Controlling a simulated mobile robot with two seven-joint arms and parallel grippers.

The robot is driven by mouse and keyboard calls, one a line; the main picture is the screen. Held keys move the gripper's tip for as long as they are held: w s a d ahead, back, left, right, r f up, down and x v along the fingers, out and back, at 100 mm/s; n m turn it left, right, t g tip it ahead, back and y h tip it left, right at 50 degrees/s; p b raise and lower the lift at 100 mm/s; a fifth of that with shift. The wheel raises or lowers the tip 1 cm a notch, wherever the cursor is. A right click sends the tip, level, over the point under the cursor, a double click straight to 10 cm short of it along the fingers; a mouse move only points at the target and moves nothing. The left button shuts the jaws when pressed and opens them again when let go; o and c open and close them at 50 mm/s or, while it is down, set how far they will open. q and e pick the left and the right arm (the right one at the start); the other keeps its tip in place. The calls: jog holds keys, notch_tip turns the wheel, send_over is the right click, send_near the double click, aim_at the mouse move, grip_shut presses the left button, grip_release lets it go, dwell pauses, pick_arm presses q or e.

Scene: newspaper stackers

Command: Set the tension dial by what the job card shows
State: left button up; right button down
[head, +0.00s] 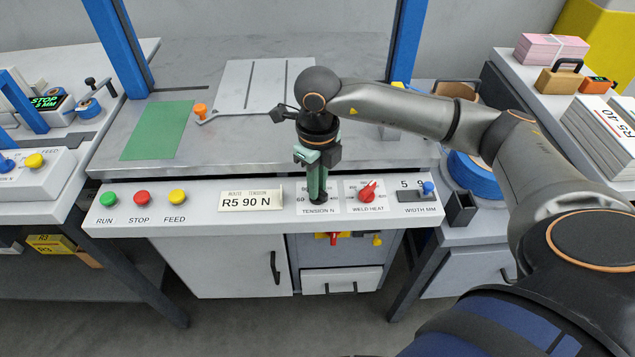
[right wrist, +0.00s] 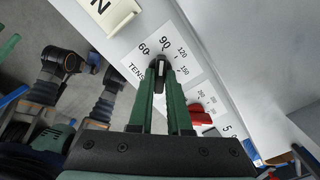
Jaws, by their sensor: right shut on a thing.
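The job card (head: 250,203) on the panel front reads "R5 90 N". The black tension dial (head: 320,201) sits right of it, above the label "TENSION N". My right gripper (head: 318,192) points down onto the dial. In the right wrist view its green fingers (right wrist: 160,84) are shut on the dial knob (right wrist: 158,66). Around the knob I read 60, 90, 120 and 150. A pale line on the knob appears to point toward 90. The fingers hide part of the scale in the head view. My left gripper is not seen clearly in either view.
Green, red and yellow buttons (head: 142,197) sit at the left of the panel. A green mat (head: 158,130) lies on the bench top behind.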

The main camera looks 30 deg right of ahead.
jog(key=shift+m, duration=0.3)
jog(key=c, duration=0.9)
grip_release()
jog(key=shift+o, duration=0.2)
jog(key=shift+r, duration=0.15)
notch_tip(320, 180, up, 12)
jog(key=shift+r+p, duration=0.15)
jog(key=shift+p, duration=0.3)
